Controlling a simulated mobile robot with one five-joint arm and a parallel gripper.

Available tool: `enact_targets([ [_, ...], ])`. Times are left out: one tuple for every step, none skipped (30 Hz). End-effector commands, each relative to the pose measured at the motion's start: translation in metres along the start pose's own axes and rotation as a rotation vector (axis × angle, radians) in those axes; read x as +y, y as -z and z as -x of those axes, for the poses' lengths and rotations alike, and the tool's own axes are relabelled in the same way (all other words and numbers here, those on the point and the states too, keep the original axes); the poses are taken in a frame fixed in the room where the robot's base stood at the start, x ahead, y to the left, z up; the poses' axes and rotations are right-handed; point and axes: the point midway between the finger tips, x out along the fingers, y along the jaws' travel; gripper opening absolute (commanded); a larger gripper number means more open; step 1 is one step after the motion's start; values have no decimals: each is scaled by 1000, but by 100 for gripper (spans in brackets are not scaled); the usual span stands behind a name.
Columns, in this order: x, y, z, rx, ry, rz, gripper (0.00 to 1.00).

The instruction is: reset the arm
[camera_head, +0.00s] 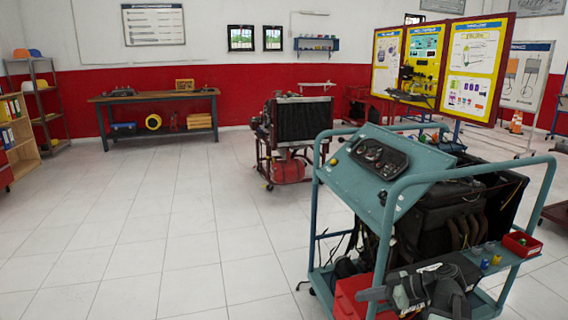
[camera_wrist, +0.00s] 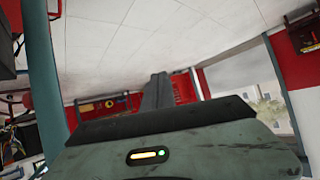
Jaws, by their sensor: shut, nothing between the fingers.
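My gripper (camera_head: 370,294) is low in the head view, at the lower shelf of the teal engine trainer cart (camera_head: 362,172). It points left, in front of a red box (camera_head: 350,298). My arm reaches in from the bottom edge beside it. In the wrist view my gripper (camera_wrist: 158,78) shows as two dark fingers close together, with nothing between them. A teal post (camera_wrist: 43,80) stands close by on the left of that view. Whether the gripper touches the box or cart cannot be told.
A small red tray (camera_head: 522,244) sits on the cart's right side. A second engine stand (camera_head: 300,124) is behind the cart. A wooden workbench (camera_head: 155,97) stands at the back wall, shelves (camera_head: 42,100) at the left. The tiled floor (camera_head: 150,220) on the left is clear.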

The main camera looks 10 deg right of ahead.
Motion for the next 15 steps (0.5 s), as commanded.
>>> enact_targets([
  [-20,13,-41,-53,67,9,0],
  [-31,18,-62,-91,101,7,0],
  [-47,23,-90,-146,142,1,0],
  [-59,26,-109,-188,169,-4,0],
  [-71,28,-126,-231,191,-11,0],
  [-87,30,-146,-289,213,-22,0],
  [-98,31,-160,-331,225,-31,0],
  [-108,31,-172,-373,233,-41,0],
  [-121,31,-186,-427,238,-54,0],
  [-130,30,-196,-466,237,-65,0],
  [-138,29,-204,-505,234,-76,0],
  [-149,27,-214,-557,224,-93,0],
  [-156,26,-220,-596,212,-106,0],
  [-162,23,-226,-636,195,-122,0],
  [-171,20,-232,-689,166,-147,0],
])
